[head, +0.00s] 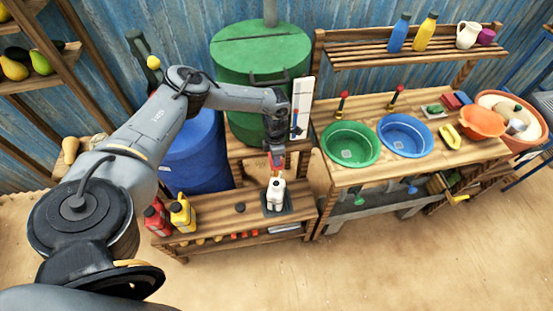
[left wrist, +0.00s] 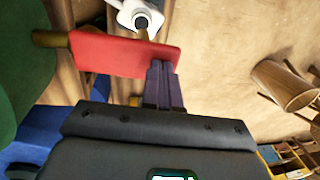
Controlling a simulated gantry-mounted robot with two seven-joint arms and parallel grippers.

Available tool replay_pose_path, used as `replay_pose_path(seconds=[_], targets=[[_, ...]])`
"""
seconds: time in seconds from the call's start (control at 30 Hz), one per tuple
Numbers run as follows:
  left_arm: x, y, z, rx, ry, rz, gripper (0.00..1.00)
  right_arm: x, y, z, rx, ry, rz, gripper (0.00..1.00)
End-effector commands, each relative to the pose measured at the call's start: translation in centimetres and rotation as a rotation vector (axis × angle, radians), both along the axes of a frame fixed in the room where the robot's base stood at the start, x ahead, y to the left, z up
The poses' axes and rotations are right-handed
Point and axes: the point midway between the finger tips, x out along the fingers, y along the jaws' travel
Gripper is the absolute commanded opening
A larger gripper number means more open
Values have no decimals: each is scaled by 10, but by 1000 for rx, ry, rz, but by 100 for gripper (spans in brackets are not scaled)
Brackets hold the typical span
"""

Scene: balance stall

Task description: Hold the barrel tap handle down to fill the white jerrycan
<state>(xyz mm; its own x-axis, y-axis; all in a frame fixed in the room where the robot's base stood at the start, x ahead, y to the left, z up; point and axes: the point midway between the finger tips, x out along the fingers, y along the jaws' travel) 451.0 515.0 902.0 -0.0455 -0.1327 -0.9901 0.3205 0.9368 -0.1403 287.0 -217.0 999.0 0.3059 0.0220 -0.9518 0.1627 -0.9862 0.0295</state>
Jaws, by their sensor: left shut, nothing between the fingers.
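The white jerrycan (head: 275,195) stands upright on a dark tray (head: 291,209) on the low bench, below the green barrel (head: 245,62). Its neck and dark opening show at the top of the left wrist view (left wrist: 134,14). The red tap handle (left wrist: 118,55) is a flat red bar on a brass-coloured stem. My left gripper (head: 277,157) is at the handle, above the jerrycan. In the left wrist view its shut, empty fingers (left wrist: 161,75) overlap the handle's right end; I cannot tell whether they touch. The right gripper is not in view.
Red (head: 157,217) and yellow (head: 182,214) jerrycans stand at the bench's left end. A small dark cap (head: 240,207) lies left of the white jerrycan. A blue barrel (head: 200,160) is behind. Green (head: 350,145) and blue (head: 405,136) basins sit in the table at right.

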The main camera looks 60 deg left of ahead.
Motion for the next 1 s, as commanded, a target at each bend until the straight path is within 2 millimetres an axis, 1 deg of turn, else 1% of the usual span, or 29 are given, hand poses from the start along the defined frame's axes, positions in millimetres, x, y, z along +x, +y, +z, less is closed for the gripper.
replay_pose_path(seconds=[0.13, 0.33, 0.4, 1.0], targets=[[-1, -2, -5, 0, 1, 0, 0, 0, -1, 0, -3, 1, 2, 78], [-4, -10, -30, 0, 2, -1, 0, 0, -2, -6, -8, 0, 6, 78], [-4, -11, -35, -1, 1, -1, 0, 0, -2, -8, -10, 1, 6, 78], [-5, -11, -37, 1, 3, -4, 0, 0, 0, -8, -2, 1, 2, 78]])
